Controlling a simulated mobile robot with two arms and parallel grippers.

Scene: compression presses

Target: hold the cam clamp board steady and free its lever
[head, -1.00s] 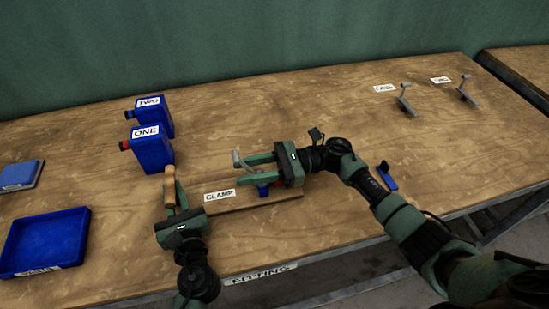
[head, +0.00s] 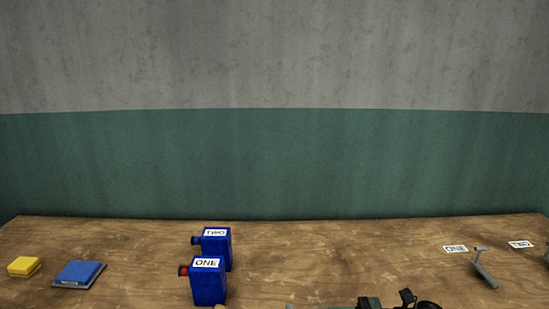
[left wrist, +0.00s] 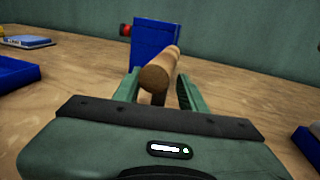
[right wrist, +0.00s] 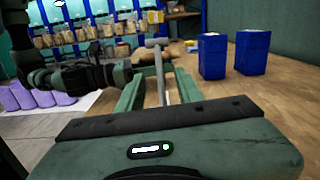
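The metal lever (right wrist: 161,75) of the clamp rises in the right wrist view, between the parted fingers of my right gripper (right wrist: 158,78), with gaps on both sides. My left gripper (left wrist: 160,82) has its fingers apart on either side of a wooden handle (left wrist: 160,70); whether they touch it I cannot tell. In the head view only the top of my right gripper (head: 369,303) shows at the bottom edge. The clamp board is below the head view, and the gripper bodies hide it in the wrist views.
Blue canisters labelled ONE (head: 208,285) and TWO (head: 218,247) stand behind the work area. A yellow block (head: 23,266) and a blue pad (head: 78,273) lie at the left. A blue tray (left wrist: 15,72) is left of my left gripper.

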